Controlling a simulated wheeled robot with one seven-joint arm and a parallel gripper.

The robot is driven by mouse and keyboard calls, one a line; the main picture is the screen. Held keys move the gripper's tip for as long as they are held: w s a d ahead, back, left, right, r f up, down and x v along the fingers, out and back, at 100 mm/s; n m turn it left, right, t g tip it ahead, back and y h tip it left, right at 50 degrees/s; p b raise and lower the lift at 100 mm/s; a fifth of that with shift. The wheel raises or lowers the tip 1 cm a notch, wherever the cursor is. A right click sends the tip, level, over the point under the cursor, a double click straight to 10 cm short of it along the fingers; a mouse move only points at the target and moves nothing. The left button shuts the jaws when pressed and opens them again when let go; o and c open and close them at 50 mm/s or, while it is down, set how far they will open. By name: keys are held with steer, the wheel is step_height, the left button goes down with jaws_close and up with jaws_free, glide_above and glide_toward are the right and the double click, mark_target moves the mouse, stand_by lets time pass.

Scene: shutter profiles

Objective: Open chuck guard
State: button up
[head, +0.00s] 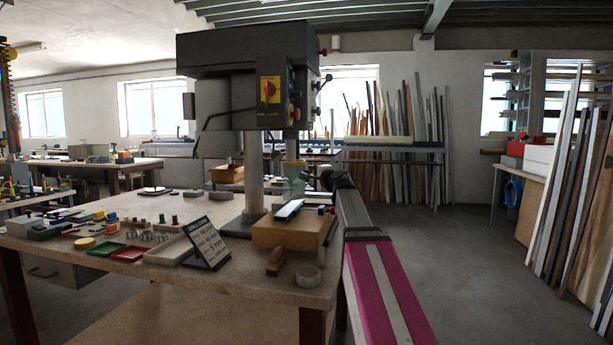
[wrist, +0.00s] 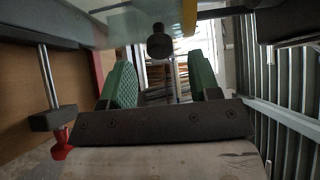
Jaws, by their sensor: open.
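The drill press (head: 240,75) stands on the workbench. Its chuck guard (head: 294,170) shows small below the drill head, a pale clear part with a yellowish tint, partly hidden. In the wrist view the clear guard panel (wrist: 130,22) with a yellow edge crosses the top. A dark round knob (wrist: 159,42) shows at the panel's lower edge, between and beyond the fingertips. My gripper (wrist: 160,68) is open, with its green fingers apart and nothing seen between them. In the head view my gripper (head: 325,180) is dark and small beside the guard; its fingers cannot be made out there.
A red-tipped metal lever (wrist: 61,143) is left of my gripper in the wrist view. On the workbench (head: 110,268) are a wooden block (head: 290,232), a sign (head: 206,245) and small trays. Long profiles lean at the back and right. The floor (head: 450,235) right of the bench is clear.

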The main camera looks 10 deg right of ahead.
steer(key=x, duration=0.5)
jaws_close()
steer(key=shift+d, duration=0.1)
